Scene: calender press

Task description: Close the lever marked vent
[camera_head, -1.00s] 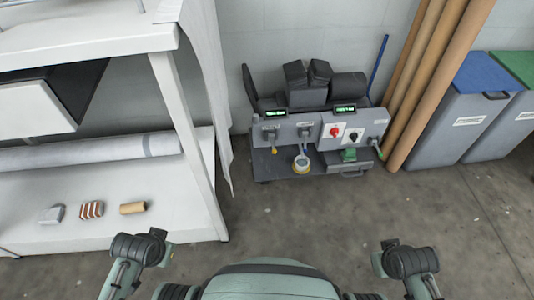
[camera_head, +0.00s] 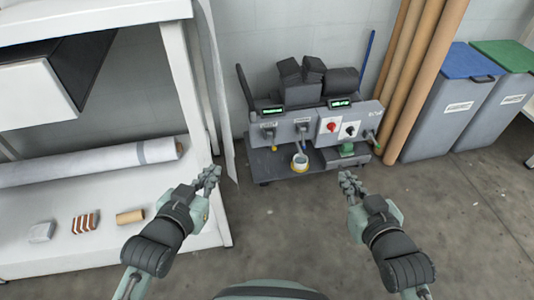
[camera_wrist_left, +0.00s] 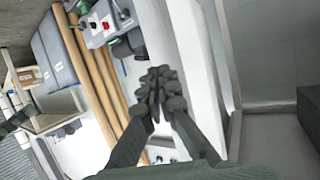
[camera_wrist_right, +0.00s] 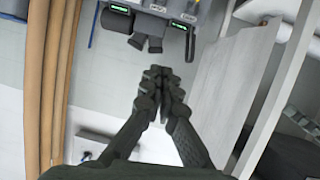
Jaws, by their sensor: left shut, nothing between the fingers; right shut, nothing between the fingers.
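The grey machine panel (camera_head: 315,125) stands against the back wall. It carries a left lever (camera_head: 269,131) and a second lever (camera_head: 302,128), both grey, with small labels above. A further fitting (camera_head: 371,137) sits at the panel's right end. The labels are too small to read, so I cannot tell which lever is marked vent. My left gripper (camera_head: 209,178) is shut and empty beside the white rack, short of the panel. My right gripper (camera_head: 349,182) is shut and empty over the floor, in front of the panel's right part. Both are clear of the levers.
A red knob (camera_head: 332,127) and a black knob (camera_head: 350,131) sit on the panel. A tape roll (camera_head: 300,162) is below. The white rack (camera_head: 190,90) stands close on the left. Cardboard tubes (camera_head: 420,80) and bins (camera_head: 456,105) stand right. The floor between is clear.

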